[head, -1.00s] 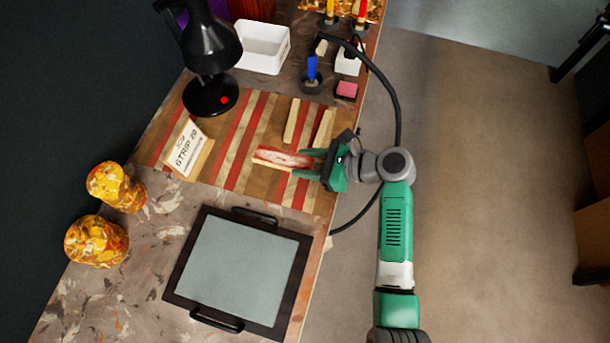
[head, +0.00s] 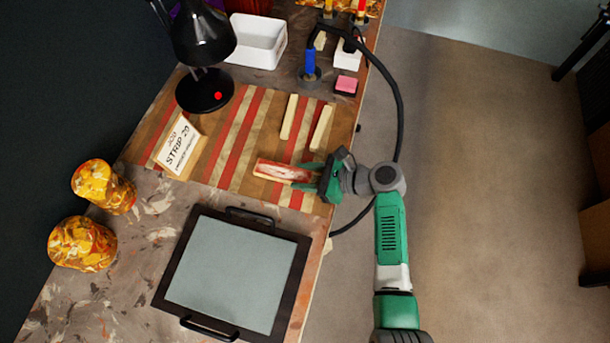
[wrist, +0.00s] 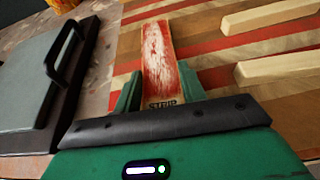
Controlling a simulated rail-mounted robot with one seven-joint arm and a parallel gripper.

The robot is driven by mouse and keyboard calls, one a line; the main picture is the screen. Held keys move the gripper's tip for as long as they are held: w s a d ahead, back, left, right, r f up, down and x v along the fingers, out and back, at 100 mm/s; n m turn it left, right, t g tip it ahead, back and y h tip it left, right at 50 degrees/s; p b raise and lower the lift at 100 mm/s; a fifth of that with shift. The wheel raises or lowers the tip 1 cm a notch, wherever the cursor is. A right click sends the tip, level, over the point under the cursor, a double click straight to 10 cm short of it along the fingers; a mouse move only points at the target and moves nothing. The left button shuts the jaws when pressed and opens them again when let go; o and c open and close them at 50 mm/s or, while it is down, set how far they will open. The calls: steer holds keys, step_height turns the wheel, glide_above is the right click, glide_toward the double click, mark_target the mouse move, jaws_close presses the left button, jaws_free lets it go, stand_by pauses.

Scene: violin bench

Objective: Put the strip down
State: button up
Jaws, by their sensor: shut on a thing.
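The strip (head: 284,172) is a short flat piece with a worn red and white face. It also shows in the wrist view (wrist: 160,62), with partly hidden lettering at its near end. My green gripper (head: 312,177) is shut on the strip's near end, with one finger on each side in the wrist view (wrist: 160,95). The strip points left over the striped mat (head: 225,165). I cannot tell whether it touches the mat or hangs just above it.
Two pale wooden strips (head: 289,117) (head: 321,128) lie on the mat behind. A sign reading STRIP 20 (head: 178,148) stands left. A framed grey panel with handles (head: 232,272) lies in front. A black lamp (head: 205,90), a blue-handled tool (head: 310,65) and a pink block (head: 346,85) stand farther back.

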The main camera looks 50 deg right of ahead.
steer(key=o, duration=1)
steer(key=shift+f, duration=0.1)
steer(key=shift+r, duration=0.2)
steer(key=p+v, duration=0.3)
steer(key=v, duration=0.9)
steer(key=shift+p, duration=0.3)
steer(key=shift+f, duration=0.1)
